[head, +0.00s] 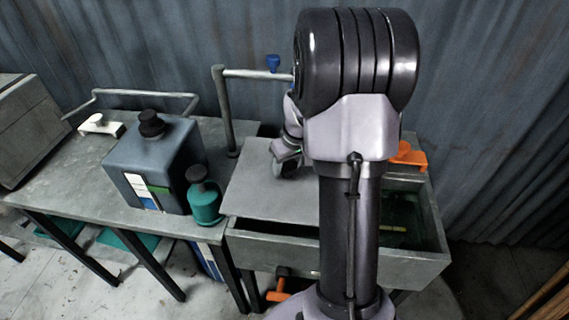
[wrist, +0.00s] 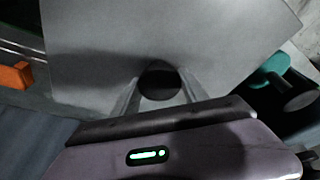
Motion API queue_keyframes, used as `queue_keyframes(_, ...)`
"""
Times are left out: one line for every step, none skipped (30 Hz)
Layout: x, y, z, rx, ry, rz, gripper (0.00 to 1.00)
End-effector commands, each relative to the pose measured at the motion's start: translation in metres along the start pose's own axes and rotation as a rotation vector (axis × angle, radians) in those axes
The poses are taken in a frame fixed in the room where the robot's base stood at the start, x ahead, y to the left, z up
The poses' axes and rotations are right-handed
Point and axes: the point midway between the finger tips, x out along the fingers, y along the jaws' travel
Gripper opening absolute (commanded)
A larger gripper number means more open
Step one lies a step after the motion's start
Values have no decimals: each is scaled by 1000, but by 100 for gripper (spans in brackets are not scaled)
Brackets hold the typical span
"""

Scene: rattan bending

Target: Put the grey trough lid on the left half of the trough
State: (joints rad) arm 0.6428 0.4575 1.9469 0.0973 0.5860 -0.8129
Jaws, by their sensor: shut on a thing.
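The grey trough lid (head: 270,190) is a flat panel over the left part of the trough (head: 415,262) in the head view. It fills the upper middle of the wrist view (wrist: 110,45). My gripper (wrist: 158,90) is shut on the lid's dark round knob (wrist: 158,78). In the head view the gripper (head: 287,165) is partly hidden behind my arm. The right part of the trough is open, with dark green inside. A gap shows between the lid's front edge and the trough's front wall. I cannot tell whether the lid rests on the rim.
A grey-blue canister (head: 150,165) and a green bottle (head: 205,203) stand on the bench (head: 70,190) left of the trough. A pipe rail with a blue valve (head: 273,63) stands behind. An orange clamp (head: 408,155) sits at the trough's back right. A corrugated wall closes the back.

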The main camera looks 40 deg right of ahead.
Motion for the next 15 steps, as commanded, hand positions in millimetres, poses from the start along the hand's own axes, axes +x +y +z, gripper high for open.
queue_keyframes(11,0,3,0,0,0,0)
queue_keyframes(15,0,4,0,0,-1,0)
queue_keyframes(22,0,6,1,-1,-1,0)
queue_keyframes(26,0,7,1,0,-1,0)
queue_keyframes(31,0,8,0,0,0,0)
queue_keyframes(38,0,10,0,0,0,0)
queue_keyframes(42,0,12,0,0,0,0)
queue_keyframes(47,0,13,-1,0,0,0)
queue_keyframes(53,0,15,-1,0,0,0)
queue_keyframes(57,0,16,-1,0,0,0)
queue_keyframes(62,0,17,-1,0,0,0)
queue_keyframes(68,0,19,0,0,0,0)
queue_keyframes(74,0,20,0,1,0,0)
queue_keyframes(79,0,22,0,1,0,0)
queue_keyframes(84,0,23,0,1,0,0)
